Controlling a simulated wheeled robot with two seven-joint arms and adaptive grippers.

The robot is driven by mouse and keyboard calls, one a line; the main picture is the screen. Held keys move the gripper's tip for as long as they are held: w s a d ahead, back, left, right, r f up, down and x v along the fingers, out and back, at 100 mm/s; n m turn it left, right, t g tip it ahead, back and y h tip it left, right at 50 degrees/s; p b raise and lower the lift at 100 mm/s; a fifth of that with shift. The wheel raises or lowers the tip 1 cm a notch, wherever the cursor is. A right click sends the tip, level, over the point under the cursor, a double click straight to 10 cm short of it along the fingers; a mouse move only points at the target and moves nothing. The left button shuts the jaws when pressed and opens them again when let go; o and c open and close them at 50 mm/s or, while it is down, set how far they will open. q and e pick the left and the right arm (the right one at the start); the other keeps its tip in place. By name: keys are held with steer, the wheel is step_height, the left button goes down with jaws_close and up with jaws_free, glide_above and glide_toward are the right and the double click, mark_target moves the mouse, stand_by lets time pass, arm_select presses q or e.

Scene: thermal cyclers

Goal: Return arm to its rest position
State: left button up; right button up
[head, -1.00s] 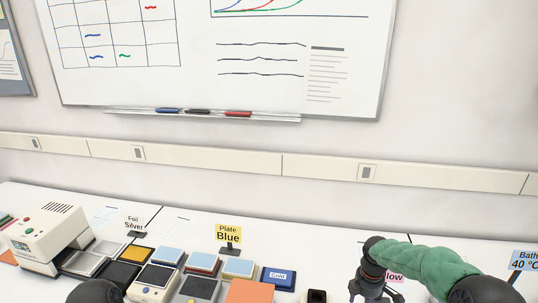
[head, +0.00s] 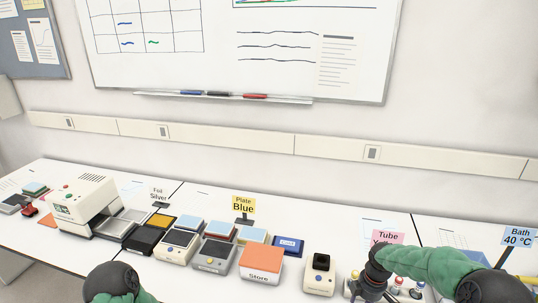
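My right arm, in a green sleeve (head: 440,268), reaches in from the lower right of the head view. Its dark wrist (head: 376,268) points down over the bench near the pink Tube sign (head: 388,238). The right fingers are too small and too cut off to judge. My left arm shows only as a dark joint and a bit of green sleeve (head: 112,280) at the bottom edge. The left gripper is out of the frame.
The white bench (head: 325,218) carries a cream machine (head: 88,203), several thermal blocks, an orange-topped Store block (head: 262,262), a small cream device (head: 319,275) and a blue Cold block (head: 288,246).

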steer(key=s+a+f+m+y, duration=0.2)
steer(key=s+a+f+m, duration=0.25)
steer(key=a+f, duration=0.5)
steer(key=s+a+f+m, duration=0.5)
steer(key=s, duration=0.4)
steer(key=s+a+f+m+y, duration=0.1)
steer(key=s+a+f+m, duration=0.4)
steer(key=s, duration=0.5)
steer(key=shift+m+b, duration=0.35)
steer(key=shift+m, duration=0.4)
steer(key=shift+a, duration=0.1)
